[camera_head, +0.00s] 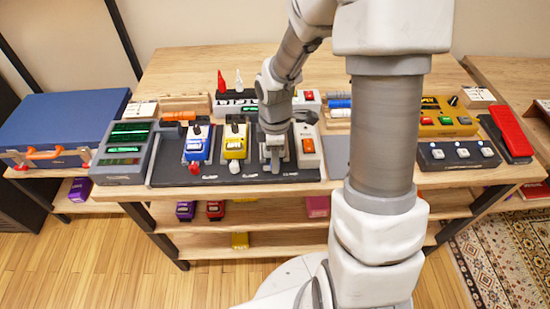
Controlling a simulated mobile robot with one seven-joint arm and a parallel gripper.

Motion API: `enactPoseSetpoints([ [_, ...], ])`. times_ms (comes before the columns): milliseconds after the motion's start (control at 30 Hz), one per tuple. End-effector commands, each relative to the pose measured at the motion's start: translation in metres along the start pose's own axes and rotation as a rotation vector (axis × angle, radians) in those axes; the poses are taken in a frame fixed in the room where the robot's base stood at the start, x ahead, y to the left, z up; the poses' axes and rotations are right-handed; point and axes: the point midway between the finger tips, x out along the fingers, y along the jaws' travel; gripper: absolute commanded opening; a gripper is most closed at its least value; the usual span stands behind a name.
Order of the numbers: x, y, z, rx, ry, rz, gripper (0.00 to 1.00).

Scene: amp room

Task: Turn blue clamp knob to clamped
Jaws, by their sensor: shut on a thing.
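My gripper (272,164) points down over the dark pedalboard (222,178), in the slot right of the yellow pedal (235,143). It is shut low at the board's front. The blue clamp knob is not clearly visible; the fingers cover the spot where it would sit, in line with the red knob (194,168) in front of the blue pedal (197,145) and the white knob (234,167) in front of the yellow pedal. I cannot tell which way the blue knob is turned.
A white pedal with an orange switch (307,146) stands close right of my gripper. A grey unit with green displays (124,152) and a blue case (66,124) are at the left. A black footswitch (458,154) and a red pedal (510,131) are at the right.

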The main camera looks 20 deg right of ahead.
Motion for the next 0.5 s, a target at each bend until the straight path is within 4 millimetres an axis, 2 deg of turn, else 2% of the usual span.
enactPoseSetpoints([
  [267,-0.0003,0.0001,0.0,0.109,0.0,0.001,0.0],
  [500,-0.0003,0.0002,-0.0002,0.307,0.0,0.001,0.0],
])
